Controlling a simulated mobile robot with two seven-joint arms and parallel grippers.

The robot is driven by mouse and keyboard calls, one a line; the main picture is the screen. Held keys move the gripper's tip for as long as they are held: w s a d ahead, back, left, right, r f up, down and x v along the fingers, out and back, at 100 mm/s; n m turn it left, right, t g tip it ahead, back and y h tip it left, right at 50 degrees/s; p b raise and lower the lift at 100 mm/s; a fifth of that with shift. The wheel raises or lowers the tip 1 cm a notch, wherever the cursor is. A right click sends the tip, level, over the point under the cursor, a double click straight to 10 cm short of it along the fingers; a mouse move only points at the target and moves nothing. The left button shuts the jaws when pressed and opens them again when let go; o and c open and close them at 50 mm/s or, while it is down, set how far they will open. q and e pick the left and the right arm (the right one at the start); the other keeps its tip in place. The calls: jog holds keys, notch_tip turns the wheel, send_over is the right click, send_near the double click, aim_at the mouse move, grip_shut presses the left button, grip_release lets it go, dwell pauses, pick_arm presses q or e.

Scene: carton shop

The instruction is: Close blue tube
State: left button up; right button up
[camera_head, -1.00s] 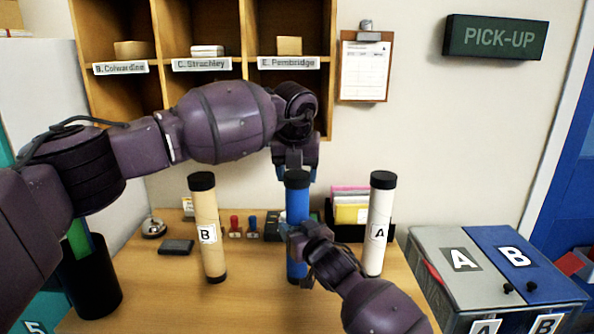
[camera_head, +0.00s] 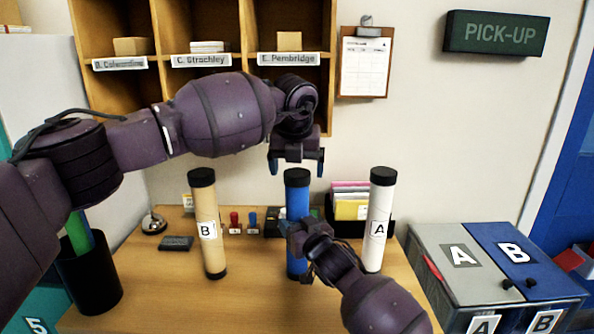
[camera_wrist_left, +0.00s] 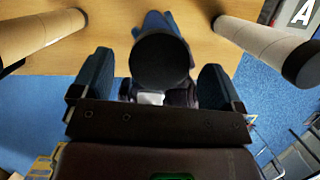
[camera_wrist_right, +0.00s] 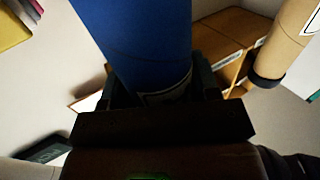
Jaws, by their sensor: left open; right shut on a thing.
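The blue tube (camera_head: 297,203) stands upright on the desk between the two other tubes, with a black cap (camera_head: 297,177) on its top end. My left gripper (camera_head: 297,168) is open just above the cap, empty. In the left wrist view the round black cap (camera_wrist_left: 161,61) lies between and beyond the spread fingers (camera_wrist_left: 160,85). My right gripper (camera_head: 298,232) is shut on the blue tube around its middle. In the right wrist view the blue tube (camera_wrist_right: 140,40) fills the space between the fingers (camera_wrist_right: 155,90). Whether the cap is fully seated cannot be told.
A tan tube B (camera_head: 207,215) stands left and a white tube A (camera_head: 379,215) right, both black-capped. Behind are stamps (camera_head: 235,220) and a folder holder (camera_head: 352,205). A grey-blue bin (camera_head: 480,265) is at right; a black holder (camera_head: 90,280) at left.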

pick_arm(q)
jog(key=v, duration=1)
jog(key=shift+r, duration=0.35)
jog(key=shift+s, duration=0.15)
pick_arm(e)
jog(key=o, duration=1.4)
jog(key=shift+c, duration=0.2)
jog(key=shift+s+d, duration=0.1)
pick_arm(q)
jog(key=shift+p+v, duration=0.45)
jog(key=shift+v, duration=0.35)
pick_arm(e)
jog(key=v, duration=1)
jog(key=shift+s, duration=0.3)
jog(key=shift+d, duration=0.1)
